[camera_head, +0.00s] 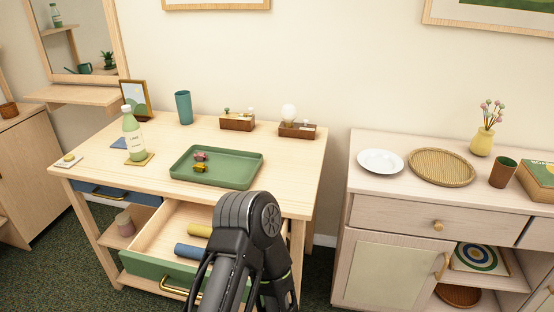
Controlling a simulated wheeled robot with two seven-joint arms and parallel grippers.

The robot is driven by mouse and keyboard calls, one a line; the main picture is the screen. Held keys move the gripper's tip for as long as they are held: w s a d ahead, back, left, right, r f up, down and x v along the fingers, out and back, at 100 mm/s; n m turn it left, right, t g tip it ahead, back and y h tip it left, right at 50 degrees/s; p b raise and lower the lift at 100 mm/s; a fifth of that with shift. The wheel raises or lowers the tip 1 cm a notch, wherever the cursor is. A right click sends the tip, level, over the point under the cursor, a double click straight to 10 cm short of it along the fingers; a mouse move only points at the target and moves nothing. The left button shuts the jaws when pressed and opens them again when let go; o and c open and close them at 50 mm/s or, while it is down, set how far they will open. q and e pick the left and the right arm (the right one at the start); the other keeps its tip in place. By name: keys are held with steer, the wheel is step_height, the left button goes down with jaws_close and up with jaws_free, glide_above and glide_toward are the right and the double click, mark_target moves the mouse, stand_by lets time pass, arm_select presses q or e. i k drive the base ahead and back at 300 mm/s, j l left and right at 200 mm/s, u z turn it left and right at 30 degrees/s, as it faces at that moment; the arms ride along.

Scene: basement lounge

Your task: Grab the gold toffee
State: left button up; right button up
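The gold toffee (201,169) lies in the green tray (235,179) on the light wooden table. A pink wrapped piece (200,156) lies right behind it in the same tray and may touch it. One of my black arms rises at the bottom middle, bent at a joint in front of the table's front edge. Its gripper does not show, and I cannot tell which arm it is. No gripper is visible near the toffee.
A green drawer (150,270) stands open below the tabletop, holding rolled blue (193,252) and yellow (199,230) items. A bottle (134,137) stands left of the tray, a teal cup (184,108) behind it. Wooden boxes (237,122) stand at the back. A sideboard (365,178) stands right.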

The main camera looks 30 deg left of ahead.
mark_target(199, 167)
steer(key=k+j+z, duration=0.1)
steer(key=j+z, duration=0.25)
steer(key=j, duration=0.15)
steer(key=k+j+z, duration=0.3)
steer(key=j, duration=0.15)
steer(key=k+j+z, duration=0.1)
steer(key=j+z, duration=0.25)
steer(key=j, duration=0.15)
steer(key=k+j+z, duration=0.55)
steer(key=z, duration=0.15)
steer(key=k+j, duration=0.85)
steer(key=k, duration=0.2)
steer(key=k+j+z, duration=0.1)
steer(key=k+j, duration=0.3)
steer(key=k, duration=0.1)
